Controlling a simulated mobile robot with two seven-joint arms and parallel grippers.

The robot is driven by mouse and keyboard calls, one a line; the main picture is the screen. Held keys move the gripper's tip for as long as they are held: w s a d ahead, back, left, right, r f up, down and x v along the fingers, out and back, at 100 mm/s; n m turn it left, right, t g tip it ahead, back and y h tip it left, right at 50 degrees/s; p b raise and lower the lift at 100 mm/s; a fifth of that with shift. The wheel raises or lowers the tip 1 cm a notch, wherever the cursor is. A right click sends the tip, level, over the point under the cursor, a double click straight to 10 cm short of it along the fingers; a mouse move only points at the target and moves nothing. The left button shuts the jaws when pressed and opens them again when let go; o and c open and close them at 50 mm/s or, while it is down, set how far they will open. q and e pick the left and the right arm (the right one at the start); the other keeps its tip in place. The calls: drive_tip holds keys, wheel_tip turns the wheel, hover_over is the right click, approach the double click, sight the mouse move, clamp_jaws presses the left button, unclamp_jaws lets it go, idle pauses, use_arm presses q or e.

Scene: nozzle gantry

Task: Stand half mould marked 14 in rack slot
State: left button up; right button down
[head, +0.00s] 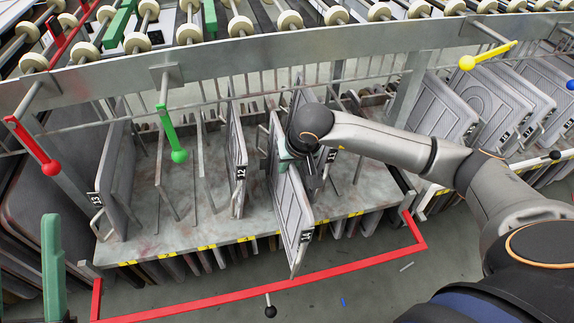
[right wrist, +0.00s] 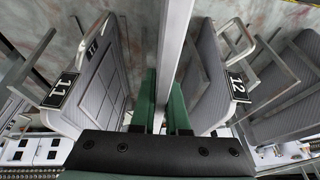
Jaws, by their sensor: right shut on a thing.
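The half mould marked 14 (head: 290,222) is a thin grey ribbed plate, upright and nearly edge-on to the head view. My right gripper (head: 286,155) is shut on it from above. In the right wrist view the mould (right wrist: 174,45) runs between the green fingers of my right gripper (right wrist: 160,100). Its front end reaches past the rack's front edge. I cannot tell whether its lower edge touches the rack (head: 185,236). It is between moulds 12 (head: 237,150) and 11 (right wrist: 92,75). A green finger-like part at lower left may be my left gripper (head: 53,265).
Mould 13 (head: 117,180) stands at the rack's left, with bare dividers between it and 12. A red bar (head: 250,303) runs along the front. A steel beam (head: 220,62) with red, green (head: 177,140) and yellow levers crosses behind. More moulds (head: 445,105) stand at right.

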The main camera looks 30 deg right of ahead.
use_arm(q)
drive_tip(key=shift+f, duration=0.1)
use_arm(e)
drive_tip(key=shift+w+r, duration=0.15)
drive_tip(key=c, duration=0.9)
unclamp_jaws()
drive_tip(key=shift+o, duration=0.3)
drive_tip(key=shift+s+f, duration=0.25)
drive_tip(key=shift+f, duration=0.05)
use_arm(q)
wheel_tip(320, 180, up, 4)
drive_tip(key=p, duration=0.3)
drive_tip(key=shift+s+a+f+m+p, duration=0.1)
drive_tip(key=shift+a+f+m+p, duration=0.05)
drive_tip(key=shift+m+p, duration=0.2)
use_arm(e)
drive_tip(key=v, duration=1.2)
drive_tip(key=shift+r, duration=0.4)
